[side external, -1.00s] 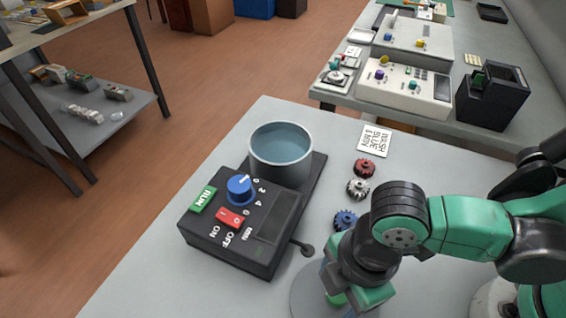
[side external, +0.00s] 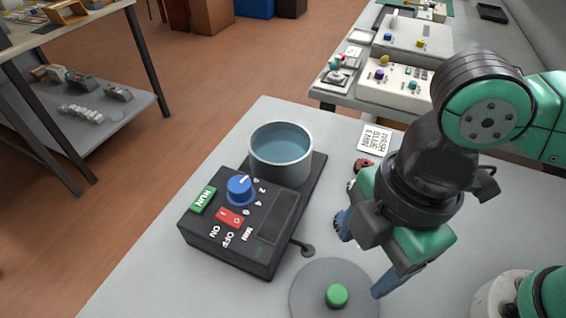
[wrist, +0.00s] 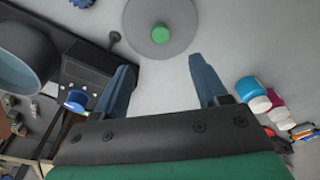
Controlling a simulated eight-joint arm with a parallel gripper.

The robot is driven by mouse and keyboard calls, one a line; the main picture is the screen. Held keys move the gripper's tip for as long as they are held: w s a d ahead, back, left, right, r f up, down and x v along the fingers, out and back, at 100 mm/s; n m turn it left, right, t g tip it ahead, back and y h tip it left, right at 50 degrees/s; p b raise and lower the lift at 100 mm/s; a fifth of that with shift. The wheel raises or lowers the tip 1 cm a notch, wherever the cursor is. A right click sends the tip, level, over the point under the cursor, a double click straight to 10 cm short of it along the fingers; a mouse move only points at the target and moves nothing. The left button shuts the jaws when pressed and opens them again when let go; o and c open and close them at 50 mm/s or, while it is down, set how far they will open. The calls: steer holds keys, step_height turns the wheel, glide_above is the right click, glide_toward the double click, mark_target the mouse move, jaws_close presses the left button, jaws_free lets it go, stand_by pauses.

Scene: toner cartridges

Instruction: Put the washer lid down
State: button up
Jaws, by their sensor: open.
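The washer lid is a flat grey disc (side external: 312,290) with a green knob (side external: 337,296). It lies on the table at the front, beside the washer and apart from it. It also shows at the top of the wrist view (wrist: 137,38). The washer is a black box (side external: 235,232) with a grey round tub (side external: 282,165) of bluish water, uncovered. My gripper (side external: 362,258) is open and empty, above the table to the right of the lid. In the wrist view its two blue fingers (wrist: 160,78) are spread, with bare table between them.
A short lever (side external: 306,249) sticks out of the washer. The table's front left is clear.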

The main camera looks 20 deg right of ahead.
steer(key=w+d+m+t, duration=0.3)
steer(key=w+d+m, duration=0.2)
steer(key=d+m, duration=0.4)
steer(key=w+d+r+m+t+h, duration=0.1)
steer(key=w+d+m+t, duration=0.3)
steer(key=d+m, duration=0.5)
steer(key=shift+w+d+r, duration=0.3)
steer(key=shift+w+d, duration=0.7)
steer(key=shift+w, duration=0.25)
